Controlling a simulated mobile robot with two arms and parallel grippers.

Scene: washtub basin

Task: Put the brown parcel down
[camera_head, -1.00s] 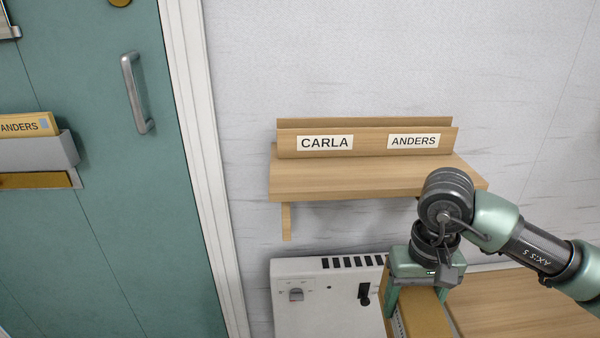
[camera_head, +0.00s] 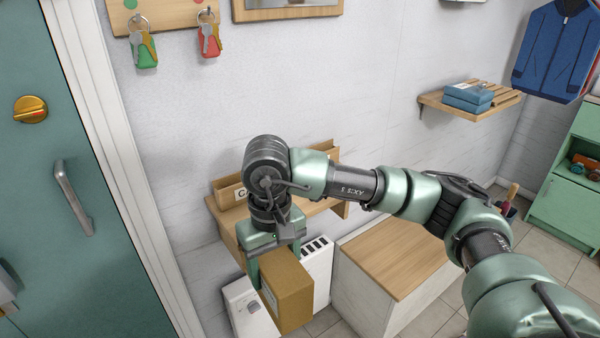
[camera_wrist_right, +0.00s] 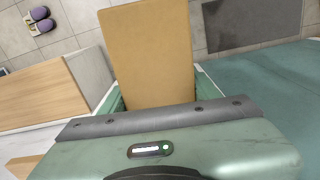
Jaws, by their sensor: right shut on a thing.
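The brown parcel (camera_head: 287,290) is a box held in my right gripper (camera_head: 277,262), whose arm comes in from the right in the head view. The gripper points down and its jaws are shut on the parcel's upper part. The parcel hangs in front of the white heater, below the wall shelf. In the right wrist view the parcel (camera_wrist_right: 150,52) fills the middle between the green fingers. My left gripper is not in view.
A wooden-topped bench (camera_head: 395,258) stands right of the parcel with a clear top. The wall shelf (camera_head: 222,212) with a letter rack is partly hidden behind my arm. The white heater (camera_head: 317,268) is behind the parcel. A farther shelf (camera_head: 460,108) holds blue boxes. A teal door (camera_head: 60,130) is at left.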

